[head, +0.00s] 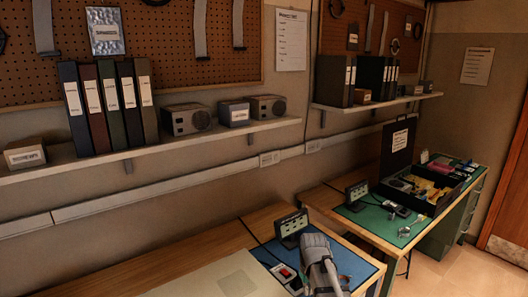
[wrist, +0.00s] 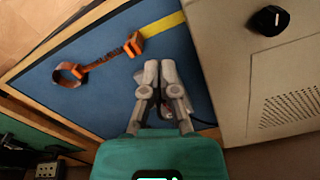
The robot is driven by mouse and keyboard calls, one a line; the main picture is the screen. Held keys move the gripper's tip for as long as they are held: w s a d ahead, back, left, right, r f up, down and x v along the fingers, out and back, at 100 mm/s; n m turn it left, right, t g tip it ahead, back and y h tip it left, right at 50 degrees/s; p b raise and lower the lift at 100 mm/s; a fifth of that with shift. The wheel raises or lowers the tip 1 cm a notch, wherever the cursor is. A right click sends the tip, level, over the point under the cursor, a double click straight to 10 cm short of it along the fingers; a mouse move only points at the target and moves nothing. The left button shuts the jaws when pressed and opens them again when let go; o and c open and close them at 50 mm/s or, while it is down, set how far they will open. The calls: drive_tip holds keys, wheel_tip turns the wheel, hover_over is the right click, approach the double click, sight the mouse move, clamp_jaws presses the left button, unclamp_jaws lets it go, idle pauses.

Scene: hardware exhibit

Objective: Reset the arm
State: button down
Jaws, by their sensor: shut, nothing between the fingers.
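My gripper (wrist: 160,70) is in the middle of the wrist view, its two grey fingers together and nothing between them. It is over a blue mat (wrist: 95,105) on a wooden bench. In the head view my arm comes up from the bottom edge over the blue mat (head: 352,267). The fingertips cannot be made out there.
A brown strap with orange ends (wrist: 98,62) lies on the mat left of my fingers. A beige case (wrist: 235,75) with a black knob stands to the right. A small dark display (head: 291,225) stands behind my arm. A black open case (head: 420,195) rests on the right bench.

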drive_tip(key=s+d+m, duration=0.2)
drive_tip(key=s, duration=0.9)
drive_tip(key=shift+d+m, duration=0.35)
drive_tip(key=shift+m, duration=0.05)
